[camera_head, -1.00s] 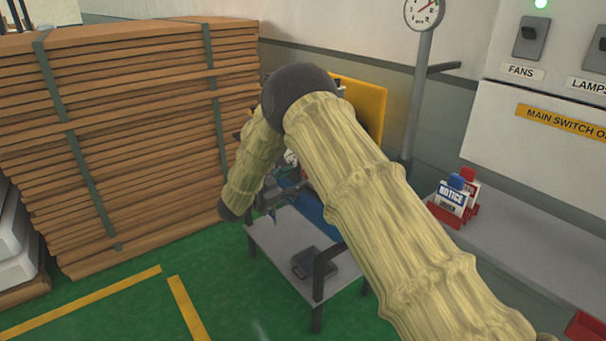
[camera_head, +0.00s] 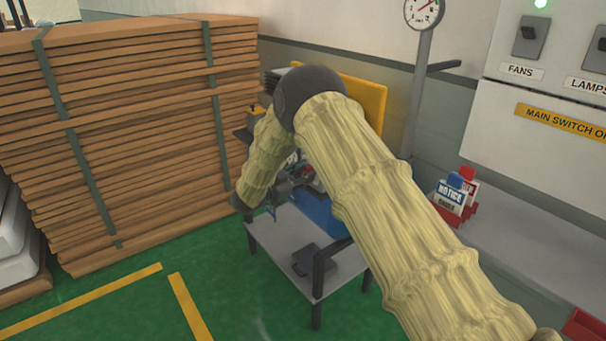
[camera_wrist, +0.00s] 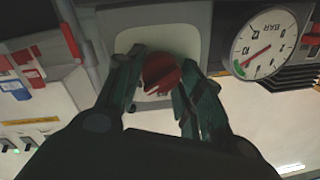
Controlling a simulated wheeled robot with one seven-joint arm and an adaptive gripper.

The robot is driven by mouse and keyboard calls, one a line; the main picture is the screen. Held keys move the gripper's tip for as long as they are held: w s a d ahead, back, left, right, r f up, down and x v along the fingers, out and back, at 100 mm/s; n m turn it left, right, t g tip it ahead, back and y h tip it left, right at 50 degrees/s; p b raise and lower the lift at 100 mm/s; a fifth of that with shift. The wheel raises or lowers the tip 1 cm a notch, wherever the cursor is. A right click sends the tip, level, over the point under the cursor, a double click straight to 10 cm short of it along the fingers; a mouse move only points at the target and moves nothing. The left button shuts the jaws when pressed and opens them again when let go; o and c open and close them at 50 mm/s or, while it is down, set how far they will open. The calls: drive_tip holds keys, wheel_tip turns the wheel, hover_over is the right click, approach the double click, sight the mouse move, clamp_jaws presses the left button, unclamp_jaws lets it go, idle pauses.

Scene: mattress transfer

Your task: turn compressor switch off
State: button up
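A round red switch knob (camera_wrist: 160,73) sits on a pale plate in a grey panel (camera_wrist: 165,12) in the wrist view. My gripper (camera_wrist: 158,88) has its two dark fingers apart, one on each side of the knob. The fingers partly cover the plate, and I cannot tell whether they touch the knob. In the head view my arm hides most of the compressor; parts of its blue body (camera_head: 318,207) show on a small grey table (camera_head: 285,232).
A pressure gauge marked BAR (camera_wrist: 263,43) is close right of the knob. A tall stack of wooden boards (camera_head: 130,130) stands left of the compressor. A shelf (camera_head: 535,240) with notice tags (camera_head: 452,195) is at the right. Green floor (camera_head: 120,310) is clear in front.

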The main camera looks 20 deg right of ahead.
drive_tip(key=shift+n, duration=0.4)
drive_tip(key=n+p, duration=0.2)
drive_tip(key=n, duration=0.3)
drive_tip(key=shift+a+r+n+p, duration=0.1)
drive_tip(key=shift+n+p, duration=0.2)
drive_tip(key=n+g+p, duration=0.1)
drive_tip(key=n, duration=0.4)
drive_tip(key=shift+w+p, duration=0.15)
drive_tip(key=shift+p, duration=0.25)
drive_tip(key=o, duration=1)
drive_tip(key=v, duration=1.2)
drive_tip(key=shift+r, duration=0.15)
